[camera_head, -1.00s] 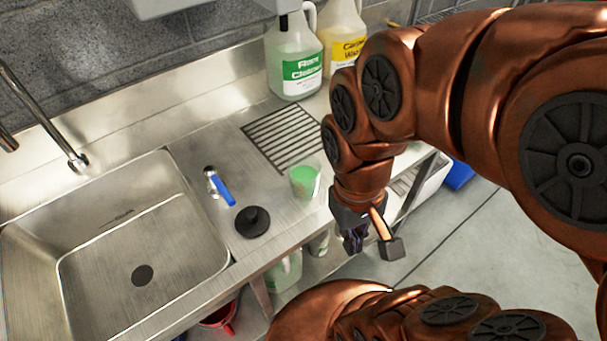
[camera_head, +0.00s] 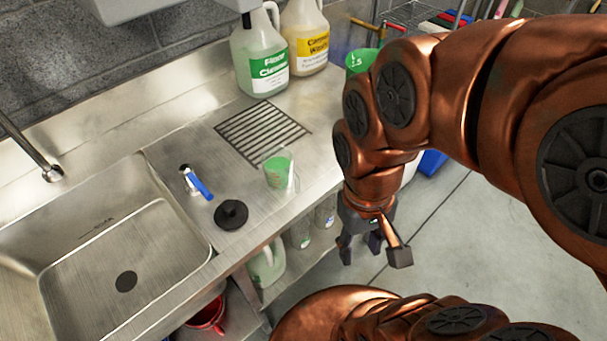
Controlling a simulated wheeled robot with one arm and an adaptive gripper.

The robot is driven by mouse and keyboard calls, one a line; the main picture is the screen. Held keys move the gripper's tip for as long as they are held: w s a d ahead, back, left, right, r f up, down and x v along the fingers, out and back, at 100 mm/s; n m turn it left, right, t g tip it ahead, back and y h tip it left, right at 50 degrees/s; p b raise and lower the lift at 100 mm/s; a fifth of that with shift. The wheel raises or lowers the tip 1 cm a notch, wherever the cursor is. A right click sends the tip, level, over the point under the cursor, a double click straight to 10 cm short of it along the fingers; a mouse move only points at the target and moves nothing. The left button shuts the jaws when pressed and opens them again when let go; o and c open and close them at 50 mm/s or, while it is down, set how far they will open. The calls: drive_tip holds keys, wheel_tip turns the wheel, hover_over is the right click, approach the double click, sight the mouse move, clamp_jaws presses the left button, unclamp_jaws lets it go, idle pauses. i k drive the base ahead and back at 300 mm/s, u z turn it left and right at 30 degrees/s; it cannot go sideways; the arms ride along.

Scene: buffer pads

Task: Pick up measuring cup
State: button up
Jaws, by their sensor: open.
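A small clear cup with green on it or in it (camera_head: 279,171) stands upright on the steel counter, near its front edge and in front of the drain grate. A green container with white markings (camera_head: 359,61) stands farther back, partly hidden by my arm. I cannot tell for sure which of the two is the measuring cup. My gripper (camera_head: 361,247) points down, open and empty, beyond the counter's front edge. It is to the right of the clear cup, apart from it.
A sink (camera_head: 110,250) fills the left. A blue-handled valve (camera_head: 196,183) and a black stopper (camera_head: 231,214) are left of the clear cup. Two labelled jugs, green-labelled (camera_head: 262,65) and yellow-labelled (camera_head: 306,40), stand at the back wall. Open floor (camera_head: 470,240) lies right of the counter.

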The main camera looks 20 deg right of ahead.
sight(277, 161)
drive_tip(key=z, duration=0.1)
drive_tip(key=k, duration=0.65)
drive_tip(key=u, duration=0.7)
drive_tip(key=k, duration=0.4)
drive_tip(key=u, duration=0.35)
